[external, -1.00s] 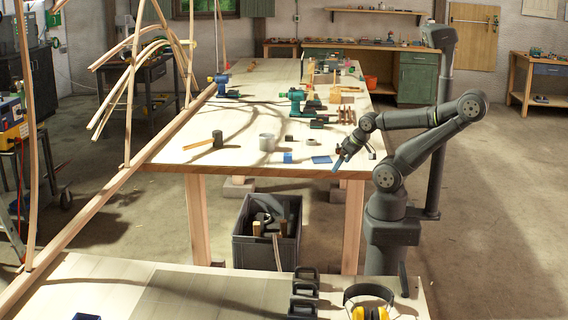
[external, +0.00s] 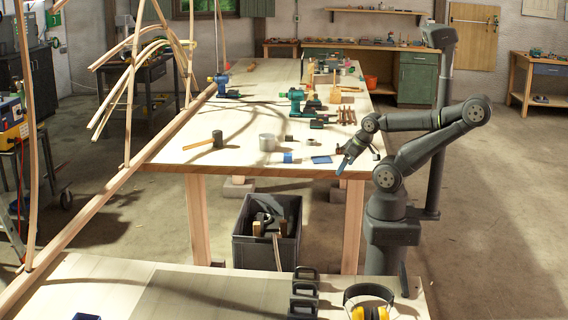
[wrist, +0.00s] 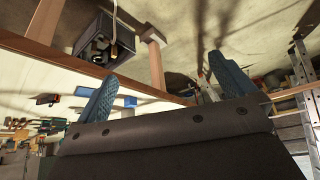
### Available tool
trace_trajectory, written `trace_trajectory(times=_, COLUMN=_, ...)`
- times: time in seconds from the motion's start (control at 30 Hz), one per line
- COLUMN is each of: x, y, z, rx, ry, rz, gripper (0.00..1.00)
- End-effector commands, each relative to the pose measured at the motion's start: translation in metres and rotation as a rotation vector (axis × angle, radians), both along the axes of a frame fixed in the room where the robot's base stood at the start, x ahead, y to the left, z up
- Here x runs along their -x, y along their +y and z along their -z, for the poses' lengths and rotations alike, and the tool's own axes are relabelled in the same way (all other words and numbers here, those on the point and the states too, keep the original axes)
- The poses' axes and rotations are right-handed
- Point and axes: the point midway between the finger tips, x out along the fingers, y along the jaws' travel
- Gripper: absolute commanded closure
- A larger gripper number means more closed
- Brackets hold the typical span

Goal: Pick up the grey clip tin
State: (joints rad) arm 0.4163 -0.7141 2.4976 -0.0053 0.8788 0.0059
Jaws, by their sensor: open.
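A grey cylindrical tin (external: 266,142), which looks like the clip tin, stands upright on the long wooden workbench (external: 215,160), left of my gripper. My gripper (external: 341,170) hangs at the bench's front right edge, pointing down and to the left, apart from the tin. Its two blue fingers are spread and empty in the wrist view (wrist: 163,66). I cannot clearly make out the tin in the wrist view.
A blue item (external: 287,157) and a flat blue piece (external: 321,160) lie between tin and gripper. A mallet (external: 217,139) lies left of the tin. Green power tools (external: 297,98) lie farther back. A dark crate (external: 240,250) stands on the floor below the bench front.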

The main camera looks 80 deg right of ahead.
Motion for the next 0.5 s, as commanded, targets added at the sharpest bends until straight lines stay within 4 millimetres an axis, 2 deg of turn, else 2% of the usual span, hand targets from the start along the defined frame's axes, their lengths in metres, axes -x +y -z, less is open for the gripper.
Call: trace_trajectory(times=0.5, x=-0.0021, y=-0.0014, z=-0.0026, rx=0.000, ry=0.000, rz=0.002, gripper=0.03)
